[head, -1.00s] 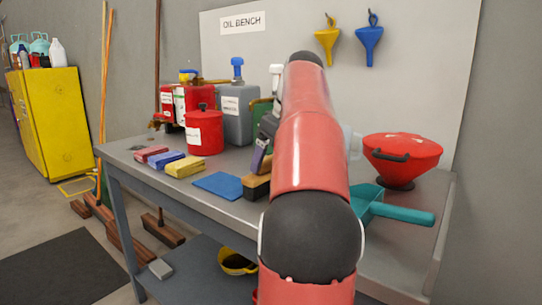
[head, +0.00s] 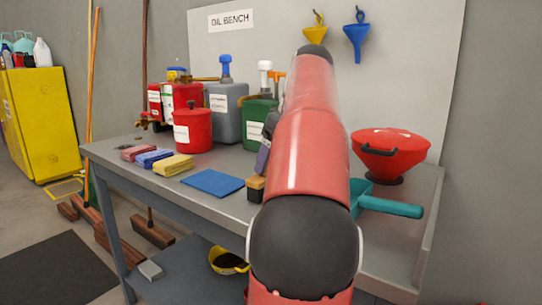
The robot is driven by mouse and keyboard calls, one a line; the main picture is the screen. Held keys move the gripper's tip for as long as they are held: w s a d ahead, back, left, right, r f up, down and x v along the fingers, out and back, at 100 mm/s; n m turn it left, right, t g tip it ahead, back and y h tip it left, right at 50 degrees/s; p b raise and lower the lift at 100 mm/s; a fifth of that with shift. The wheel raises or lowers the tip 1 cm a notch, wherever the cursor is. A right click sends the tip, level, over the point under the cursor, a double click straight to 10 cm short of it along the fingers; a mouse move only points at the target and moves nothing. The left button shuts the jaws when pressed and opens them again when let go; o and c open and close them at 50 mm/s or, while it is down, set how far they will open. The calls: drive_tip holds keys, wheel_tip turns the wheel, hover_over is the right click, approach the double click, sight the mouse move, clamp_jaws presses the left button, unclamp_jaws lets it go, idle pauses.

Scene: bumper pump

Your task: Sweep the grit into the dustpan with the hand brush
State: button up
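The hand brush (head: 256,189) shows only its left end, a wooden block with a dark underside, low over the bench top just right of the blue cloth. The rest is hidden behind my red arm. My gripper (head: 263,160) is mostly hidden too; a dark part of it shows directly above the brush. Its fingers are out of sight, but the brush moves along with it, so it appears shut on the brush. The teal dustpan (head: 390,207) lies on the bench right of my arm, handle pointing right, its pan partly covered. I see no grit; it may be behind my arm.
The bench (head: 225,205) carries a blue cloth (head: 213,183), folded cloths (head: 173,165), a red can (head: 192,130), a grey can (head: 224,112) and a green can (head: 257,122) behind. A red lidded funnel pan (head: 390,150) stands behind the dustpan.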

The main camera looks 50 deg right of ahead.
drive_tip(key=shift+s+d+b, duration=0.15)
drive_tip(key=shift+s, duration=1.15)
drive_tip(key=shift+s+d+b, duration=0.1)
drive_tip(key=shift+s+b, duration=0.05)
drive_tip(key=shift+s, duration=1.25)
drive_tip(key=shift+c, duration=1.3)
drive_tip(key=shift+s, duration=0.2)
drive_tip(key=shift+s+d+r+p, duration=0.1)
drive_tip(key=shift+s+r+p, duration=0.1)
drive_tip(key=shift+s, duration=0.8)
drive_tip(key=shift+s+d+r+p, duration=0.1)
drive_tip(key=shift+s+r+p, duration=0.1)
drive_tip(key=shift+s, duration=0.75)
drive_tip(key=shift+s, duration=0.2)
drive_tip(key=shift+s+d, duration=0.15)
drive_tip(key=shift+s, duration=2.05)
